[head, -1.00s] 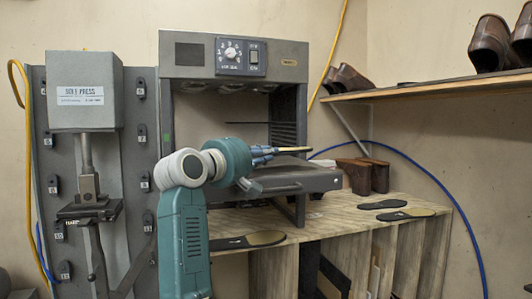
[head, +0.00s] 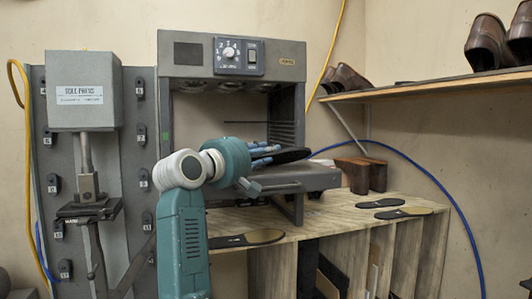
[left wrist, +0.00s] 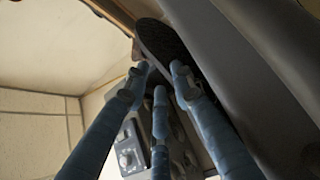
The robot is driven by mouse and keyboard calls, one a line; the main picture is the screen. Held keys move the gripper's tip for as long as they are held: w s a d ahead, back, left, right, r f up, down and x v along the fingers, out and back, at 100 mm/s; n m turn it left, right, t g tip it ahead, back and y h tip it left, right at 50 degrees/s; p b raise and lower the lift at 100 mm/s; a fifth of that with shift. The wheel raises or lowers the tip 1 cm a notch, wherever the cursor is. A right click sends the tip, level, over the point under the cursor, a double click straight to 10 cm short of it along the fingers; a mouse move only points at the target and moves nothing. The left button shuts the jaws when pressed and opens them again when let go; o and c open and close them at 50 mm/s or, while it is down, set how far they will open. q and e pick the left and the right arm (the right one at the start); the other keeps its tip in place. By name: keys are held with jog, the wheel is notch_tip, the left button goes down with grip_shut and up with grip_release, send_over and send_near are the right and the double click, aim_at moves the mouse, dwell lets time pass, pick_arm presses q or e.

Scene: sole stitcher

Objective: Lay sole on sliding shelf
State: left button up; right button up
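My left gripper (head: 270,154) is at the machine's opening, above the grey sliding shelf (head: 300,180). Its blue fingers are closed about a dark sole (head: 290,156), which sticks out to the right and is tilted. The sole appears just above the shelf; whether it touches the shelf I cannot tell. In the left wrist view the dark sole (left wrist: 165,38) lies at the fingertips of the left gripper (left wrist: 163,75), partly covered by them. My right gripper is not in view.
The grey machine (head: 232,46) frames the shelf, with posts on both sides. Several loose soles, one near the front (head: 247,239), lie on the wooden bench (head: 325,218). A sole press (head: 85,90) is at the left.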

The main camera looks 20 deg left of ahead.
pick_arm(q)
jog(key=shift+w+f, duration=0.2)
jog(key=shift+f, duration=0.45)
jog(key=shift+r, duration=0.35)
jog(key=shift+s+a+r, duration=0.15)
jog(key=shift+a+r, duration=0.05)
jog(key=shift+a, duration=0.05)
jog(key=b+v, duration=0.1)
jog(key=v, duration=0.1)
jog(key=b+v, duration=0.1)
jog(key=v, duration=0.1)
jog(key=shift+s+a+f, duration=0.25)
jog(key=shift+s+a, duration=0.05)
jog(key=shift+s, duration=0.05)
jog(key=v, duration=0.2)
jog(key=b+v, duration=0.1)
jog(key=v, duration=0.1)
jog(key=r+v, duration=0.1)
jog(key=v, duration=0.1)
jog(key=shift+s+a+b, duration=0.1)
jog(key=shift+s+b, duration=0.05)
jog(key=shift+b, duration=0.2)
jog(key=shift+s, duration=0.15)
jog(key=shift+s, duration=0.1)
